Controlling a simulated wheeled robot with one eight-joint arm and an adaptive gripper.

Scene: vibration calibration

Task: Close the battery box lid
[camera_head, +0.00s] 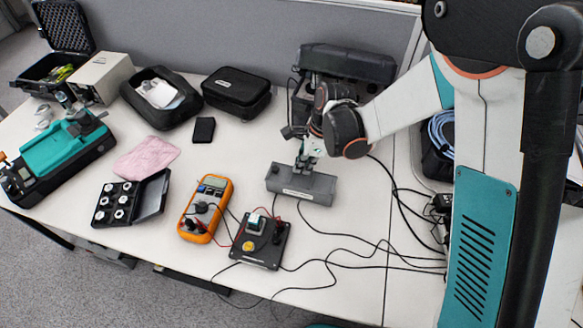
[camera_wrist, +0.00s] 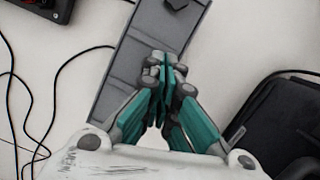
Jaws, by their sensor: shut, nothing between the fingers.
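A long grey box (camera_head: 315,189), which I take for the battery box, lies on the table with a pale label on its front. Its top looks flat and closed over in the head view, but my gripper hides part of it. My gripper (camera_head: 305,167) points down at the middle of the box's top, its fingers shut together and empty. I cannot tell whether the fingertips touch the top. In the wrist view the grey box (camera_wrist: 122,75) runs under my shut fingertips (camera_wrist: 166,72), with a small dark part at its far end.
An orange multimeter (camera_head: 206,208) and a black board with a switch (camera_head: 262,242) stand left and in front. An open black case (camera_head: 152,195) holds several white round pieces. Cables (camera_head: 345,240) lie across the table at right. A dark device (camera_head: 348,64) stands behind.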

